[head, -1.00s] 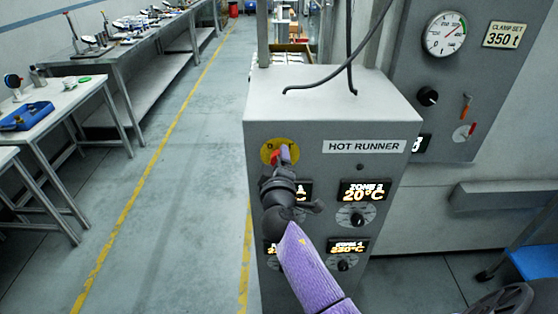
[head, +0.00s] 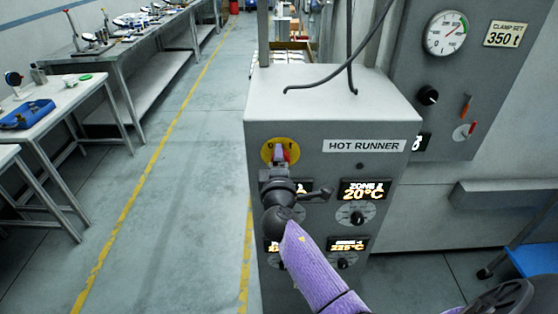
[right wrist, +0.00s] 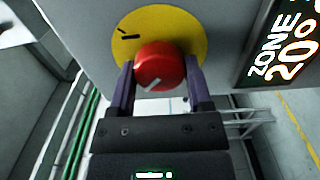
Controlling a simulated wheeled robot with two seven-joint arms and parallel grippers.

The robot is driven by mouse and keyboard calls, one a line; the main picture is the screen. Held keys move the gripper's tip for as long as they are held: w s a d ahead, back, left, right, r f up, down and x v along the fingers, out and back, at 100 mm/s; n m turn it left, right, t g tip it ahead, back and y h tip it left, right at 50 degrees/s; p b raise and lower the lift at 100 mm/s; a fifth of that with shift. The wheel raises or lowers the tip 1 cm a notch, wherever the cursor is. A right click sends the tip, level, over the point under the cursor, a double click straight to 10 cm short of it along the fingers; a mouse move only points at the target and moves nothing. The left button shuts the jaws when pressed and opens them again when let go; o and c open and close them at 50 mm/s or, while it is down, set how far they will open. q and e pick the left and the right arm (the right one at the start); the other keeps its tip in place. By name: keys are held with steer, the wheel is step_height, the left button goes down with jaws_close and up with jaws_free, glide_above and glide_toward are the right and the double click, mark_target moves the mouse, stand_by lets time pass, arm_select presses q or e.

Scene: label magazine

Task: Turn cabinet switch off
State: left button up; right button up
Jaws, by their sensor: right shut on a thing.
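The grey hot runner cabinet (head: 318,105) stands at the centre of the head view. Its switch is a red knob on a yellow round plate (head: 268,145) at the upper left of the front. In the right wrist view the red knob (right wrist: 160,66) sits between the two fingers of my right gripper (right wrist: 158,88), in front of the yellow plate (right wrist: 195,40). My right gripper (head: 280,158) is shut on the knob, and the wrist covers part of it in the head view. A white line shows on the knob's face. My left gripper is not in view.
Displays, one reading 20°C (head: 362,189), and small dials (head: 356,214) sit below the switch. A wall panel with a gauge (head: 445,33) is at right. Workbenches (head: 75,92) line the left. The floor between is clear.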

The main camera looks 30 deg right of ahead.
steer(key=o, duration=0.9)
steer(key=shift+c, duration=0.2)
steer(key=o, duration=0.4)
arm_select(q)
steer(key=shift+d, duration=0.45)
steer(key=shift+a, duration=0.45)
arm_select(e)
steer(key=v, duration=1)
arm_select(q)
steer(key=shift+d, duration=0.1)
